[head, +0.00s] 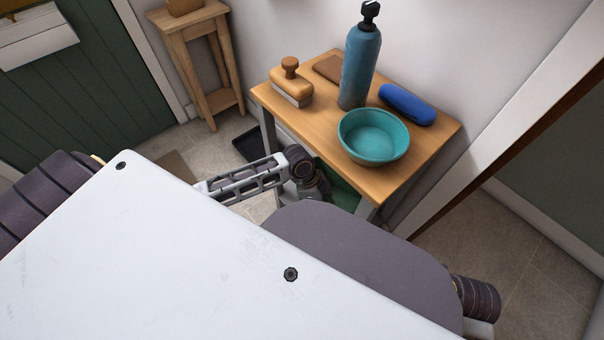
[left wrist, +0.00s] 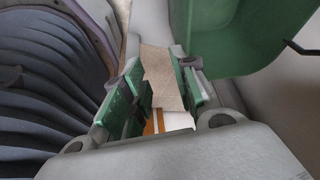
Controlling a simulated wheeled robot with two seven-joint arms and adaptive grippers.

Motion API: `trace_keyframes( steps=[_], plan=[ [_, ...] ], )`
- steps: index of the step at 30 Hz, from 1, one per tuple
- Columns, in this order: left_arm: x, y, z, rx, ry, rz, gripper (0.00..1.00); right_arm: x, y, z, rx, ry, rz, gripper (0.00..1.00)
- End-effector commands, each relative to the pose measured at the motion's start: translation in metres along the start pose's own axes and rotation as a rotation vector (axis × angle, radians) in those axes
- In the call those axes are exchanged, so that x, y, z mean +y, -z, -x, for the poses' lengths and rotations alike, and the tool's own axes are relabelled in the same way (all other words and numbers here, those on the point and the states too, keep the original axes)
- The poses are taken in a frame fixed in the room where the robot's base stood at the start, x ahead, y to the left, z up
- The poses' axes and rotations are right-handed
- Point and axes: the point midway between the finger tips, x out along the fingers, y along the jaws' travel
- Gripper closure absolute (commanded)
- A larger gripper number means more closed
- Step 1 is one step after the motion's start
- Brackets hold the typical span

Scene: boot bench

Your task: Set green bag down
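A green thing, likely the green bag (head: 344,195), shows under the bench top in the head view, partly hidden by my arm and the bench. In the left wrist view a large green surface (left wrist: 240,40) fills the upper right, close beside the fingers. My left gripper (head: 322,187) is low at the bench's front left side, beside the green thing. In the wrist view its green-faced fingers (left wrist: 162,82) stand apart, with tan floor and an orange-and-white edge showing between them. Whether a finger touches the bag is unclear. My right gripper is not in view.
The wooden bench (head: 310,122) holds a teal bowl (head: 373,137), blue bottle (head: 361,65), blue case (head: 407,104), brush (head: 292,85) and brown flat piece (head: 329,68). A black tray (head: 246,143) lies on the floor. A small wooden stand (head: 195,62) is at back left.

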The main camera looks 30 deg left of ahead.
Motion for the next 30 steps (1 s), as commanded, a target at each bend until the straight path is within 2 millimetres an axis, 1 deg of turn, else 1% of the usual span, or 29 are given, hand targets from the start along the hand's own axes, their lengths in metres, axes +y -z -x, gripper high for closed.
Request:
trace_keyframes(
  steps=[1, 7, 11, 15, 21, 27, 30],
  plan=[
    [0.011, 0.008, -0.001, 0.009, 0.005, 0.033, 0.72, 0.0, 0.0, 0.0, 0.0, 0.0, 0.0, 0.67],
    [0.036, 0.025, 0.002, 0.023, 0.051, 0.188, 0.72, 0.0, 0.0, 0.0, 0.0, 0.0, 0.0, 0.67],
    [0.049, 0.031, 0.009, 0.029, 0.086, 0.304, 0.72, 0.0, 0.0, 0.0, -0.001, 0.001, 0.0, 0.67],
    [0.06, 0.032, 0.019, 0.031, 0.13, 0.443, 0.72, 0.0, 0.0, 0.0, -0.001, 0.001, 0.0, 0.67],
    [0.074, 0.022, 0.038, 0.025, 0.2, 0.662, 0.72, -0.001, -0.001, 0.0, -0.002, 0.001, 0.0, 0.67],
    [0.086, 0.001, 0.06, 0.004, 0.277, 0.888, 0.72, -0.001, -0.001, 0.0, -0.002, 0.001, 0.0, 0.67],
    [0.091, -0.009, 0.069, -0.007, 0.311, 0.974, 0.72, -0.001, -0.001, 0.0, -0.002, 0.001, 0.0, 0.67]
  ],
)
